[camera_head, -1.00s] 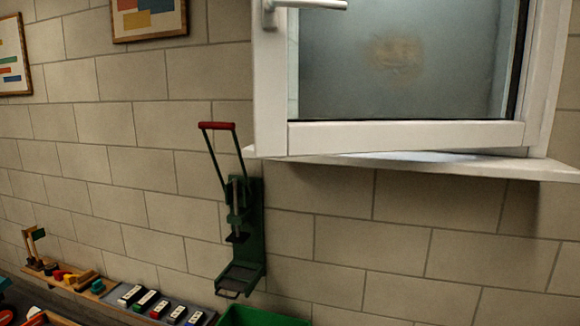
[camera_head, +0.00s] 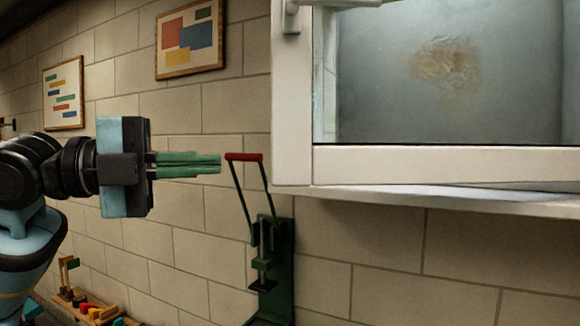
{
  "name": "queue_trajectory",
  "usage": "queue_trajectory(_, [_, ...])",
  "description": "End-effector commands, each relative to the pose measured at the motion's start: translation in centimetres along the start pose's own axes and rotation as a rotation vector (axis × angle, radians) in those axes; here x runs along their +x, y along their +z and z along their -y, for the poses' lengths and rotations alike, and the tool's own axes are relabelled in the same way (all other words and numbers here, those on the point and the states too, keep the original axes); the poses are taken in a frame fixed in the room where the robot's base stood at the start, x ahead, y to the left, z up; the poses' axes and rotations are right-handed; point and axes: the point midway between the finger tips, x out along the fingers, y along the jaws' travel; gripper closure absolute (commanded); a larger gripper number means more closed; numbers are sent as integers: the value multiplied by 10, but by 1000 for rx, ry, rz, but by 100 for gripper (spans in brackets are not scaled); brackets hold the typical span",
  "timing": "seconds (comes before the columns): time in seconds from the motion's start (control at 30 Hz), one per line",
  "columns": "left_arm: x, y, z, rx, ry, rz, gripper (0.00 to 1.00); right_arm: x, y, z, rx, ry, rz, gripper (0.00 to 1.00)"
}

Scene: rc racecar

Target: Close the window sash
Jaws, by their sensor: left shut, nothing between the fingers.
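The window sash (camera_head: 440,163) is a white frame around a frosted pane with a brownish smudge. It fills the upper right and stands ajar, its bottom rail angled to the sill (camera_head: 400,197) and its left side swung out toward me. Part of a handle (camera_head: 330,4) shows at the top edge, cut off by the picture. My left gripper (camera_head: 220,163) is left of the sash, pointing right, with its green fingers together and nothing between them. It is apart from the sash in the picture. My right gripper is not in view.
A green wall-mounted press (camera_head: 276,260) with a red lever handle (camera_head: 244,157) is below and left of the sash, close to my left fingertips in the picture. Two framed pictures (camera_head: 190,40) (camera_head: 63,92) hang on the block wall. Small coloured items (camera_head: 85,308) lie at bottom left.

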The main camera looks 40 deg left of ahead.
Motion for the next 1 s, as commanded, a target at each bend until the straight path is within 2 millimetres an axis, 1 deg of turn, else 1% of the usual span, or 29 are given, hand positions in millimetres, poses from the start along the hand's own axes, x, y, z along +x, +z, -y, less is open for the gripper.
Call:
queue_trajectory(0.13, [2, 0, 0, -2, 0, 0, 100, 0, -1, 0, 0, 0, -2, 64])
queue_trajectory(0.27, [11, 0, 1, -3, 1, 1, 100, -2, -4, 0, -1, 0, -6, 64])
queue_trajectory(0.6, [54, 0, 3, -2, 0, 1, 100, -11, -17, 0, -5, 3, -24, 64])
queue_trajectory(0.8, [72, 0, 3, -2, -1, 1, 100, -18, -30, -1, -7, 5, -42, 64])
queue_trajectory(1.0, [84, 2, 4, -6, -6, 2, 100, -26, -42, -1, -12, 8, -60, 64])
